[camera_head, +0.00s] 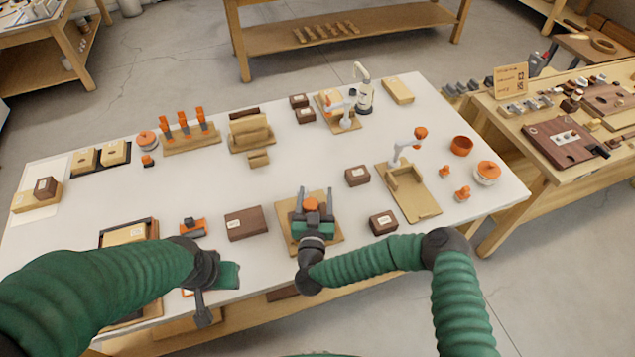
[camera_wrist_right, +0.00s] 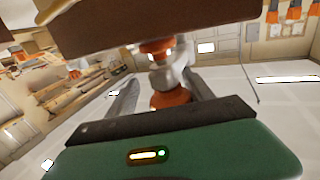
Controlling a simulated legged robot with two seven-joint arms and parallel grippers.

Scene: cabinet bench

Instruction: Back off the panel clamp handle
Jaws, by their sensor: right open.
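A wooden board (camera_head: 327,242) lies at the front edge of the white bench. An orange-topped fitting (camera_head: 311,204) stands on it, between the two grey fingers of my right gripper (camera_head: 313,194). In the right wrist view, orange and grey metal parts (camera_wrist_right: 168,96) show between the open fingers (camera_wrist_right: 160,92); whether they touch is not clear.
Brown boxes (camera_head: 246,223) and (camera_head: 383,222) stand left and right of the board, and another box (camera_head: 357,175) is behind it. A small orange and grey item (camera_head: 193,228) sits near my left arm. The bench middle (camera_head: 210,187) is clear.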

